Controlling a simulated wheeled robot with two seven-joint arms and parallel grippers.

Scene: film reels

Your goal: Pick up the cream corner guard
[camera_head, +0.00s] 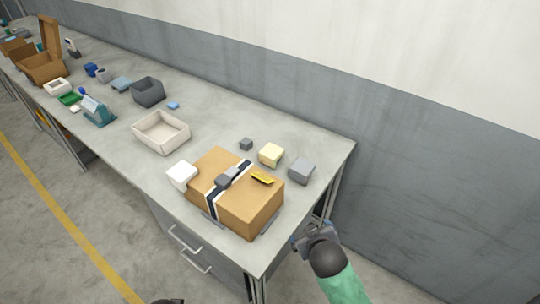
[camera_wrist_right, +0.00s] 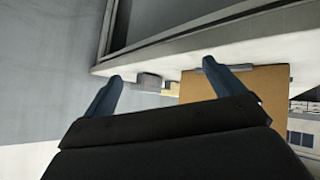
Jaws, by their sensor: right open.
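The cream corner guard (camera_head: 270,154) is a small pale-yellow block on the grey table, behind the cardboard box and left of a grey block. In the right wrist view a small cream piece (camera_wrist_right: 172,88) shows between the grey block and the box, partly hidden. My right gripper (camera_head: 303,238) is beside the table's right end, off the box's right corner and apart from the cream guard. In the right wrist view my right gripper (camera_wrist_right: 162,72) has its two blue fingers spread, with nothing held. My left gripper is not identifiable in these views.
The taped cardboard box (camera_head: 250,205) carries a yellow item (camera_head: 262,178) and a dark grey piece (camera_head: 226,178). A white block (camera_head: 182,175), grey block (camera_head: 301,171) and small dark cube (camera_head: 246,144) stand around it. A whitish open tray (camera_head: 180,136) lies farther left; the wall runs behind.

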